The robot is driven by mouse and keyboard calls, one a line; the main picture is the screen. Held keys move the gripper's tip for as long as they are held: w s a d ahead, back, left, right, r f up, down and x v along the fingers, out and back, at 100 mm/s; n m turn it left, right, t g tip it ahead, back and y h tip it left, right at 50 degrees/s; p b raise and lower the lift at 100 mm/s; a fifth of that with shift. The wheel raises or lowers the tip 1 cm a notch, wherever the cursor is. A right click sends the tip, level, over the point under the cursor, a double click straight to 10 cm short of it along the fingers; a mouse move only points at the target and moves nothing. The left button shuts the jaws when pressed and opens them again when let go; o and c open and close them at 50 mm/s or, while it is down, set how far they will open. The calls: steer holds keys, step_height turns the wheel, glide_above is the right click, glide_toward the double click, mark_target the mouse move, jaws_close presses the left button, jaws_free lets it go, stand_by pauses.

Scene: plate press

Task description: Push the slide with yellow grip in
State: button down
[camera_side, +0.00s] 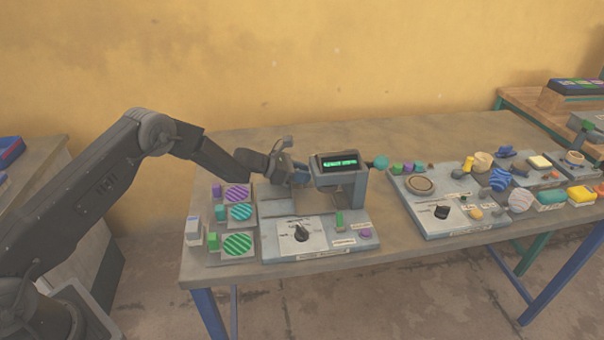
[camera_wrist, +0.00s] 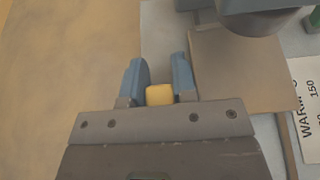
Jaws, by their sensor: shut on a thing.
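The yellow grip (camera_wrist: 159,95) sits between the two blue fingers of my gripper (camera_wrist: 160,78) in the wrist view, and the gripper is shut on it. In the side view my gripper (camera_side: 299,174) is at the left of the press (camera_side: 352,185), and the grip is hidden there. A flat brownish plate (camera_wrist: 240,85), perhaps the slide, lies to the right of the fingers in the wrist view. A round dark part of the press (camera_wrist: 258,18) overhangs its far edge. How the grip joins the slide cannot be seen.
Striped discs on square plates (camera_side: 237,244) stand at the front left. A panel with a black knob (camera_side: 301,232) is in front of the press. A second panel (camera_side: 462,218) with several objects is to the right. The table's back strip (camera_side: 420,130) is clear.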

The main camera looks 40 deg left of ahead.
steer(key=shift+w+d, duration=1.35)
steer(key=shift+d, duration=0.05)
steer(key=shift+r, duration=0.1)
steer(key=c, duration=0.9)
jaws_free()
steer(key=shift+a, duration=0.1)
steer(key=v, duration=1.3)
steer(key=shift+s+a+r, duration=0.1)
steer(key=shift+s+a, duration=0.1)
steer(key=shift+s, duration=0.05)
